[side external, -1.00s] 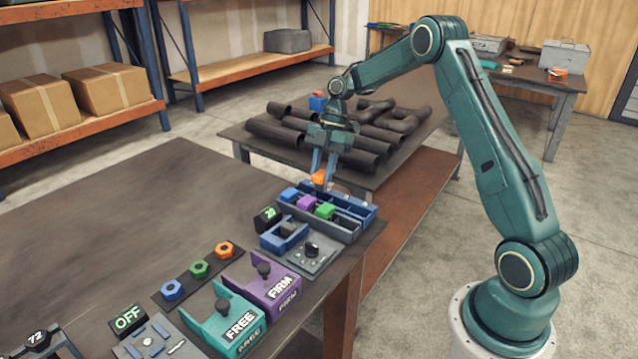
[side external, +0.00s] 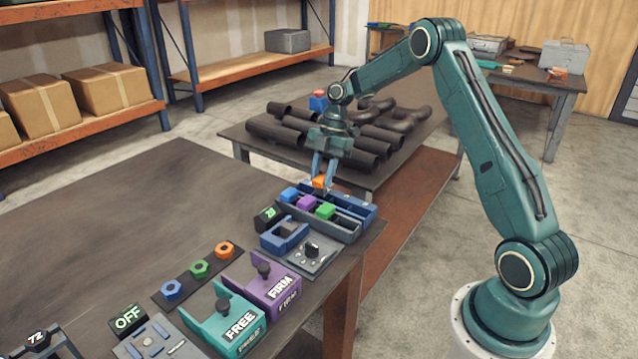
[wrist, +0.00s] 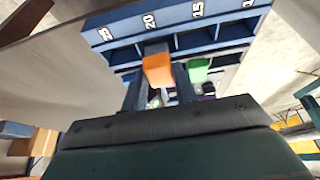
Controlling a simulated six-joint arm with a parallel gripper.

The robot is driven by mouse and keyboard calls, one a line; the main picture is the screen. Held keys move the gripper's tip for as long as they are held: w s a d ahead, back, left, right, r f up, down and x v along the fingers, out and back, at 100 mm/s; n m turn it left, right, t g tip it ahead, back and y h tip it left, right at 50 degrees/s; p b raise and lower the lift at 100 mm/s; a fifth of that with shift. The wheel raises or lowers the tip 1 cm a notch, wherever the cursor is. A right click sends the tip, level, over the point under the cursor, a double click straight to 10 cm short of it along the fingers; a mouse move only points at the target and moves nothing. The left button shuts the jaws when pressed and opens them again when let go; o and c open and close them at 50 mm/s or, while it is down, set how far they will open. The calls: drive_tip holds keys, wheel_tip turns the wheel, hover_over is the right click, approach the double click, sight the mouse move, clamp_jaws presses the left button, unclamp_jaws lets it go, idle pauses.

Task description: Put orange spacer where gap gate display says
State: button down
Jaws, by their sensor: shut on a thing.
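The orange spacer (side external: 319,182) is held between the fingers of my gripper (side external: 322,176), just above the far side of the blue slotted rack (side external: 352,232). In the wrist view the orange spacer (wrist: 158,69) is in front of the fingers, near the rack label 20; labels 25 and 15 are on either side. The small gap gate display (side external: 267,214) has green digits that seem to read 20. It stands by the blue gate (side external: 284,236). Whether the spacer touches the rack is unclear.
Nearby are a knob panel (side external: 313,254), a purple FIRM block (side external: 262,288) and a teal FREE block (side external: 222,318). Dark pipes (side external: 290,125) lie behind.

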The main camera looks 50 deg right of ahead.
sight(318, 180)
drive_tip(key=shift+f, duration=0.85)
drive_tip(key=shift+f, duration=0.55)
idle(0.7)
drive_tip(key=c, duration=0.6)
unclamp_jaws()
drive_tip(key=shift+r, duration=0.1)
drive_tip(key=shift+r, duration=3.35)
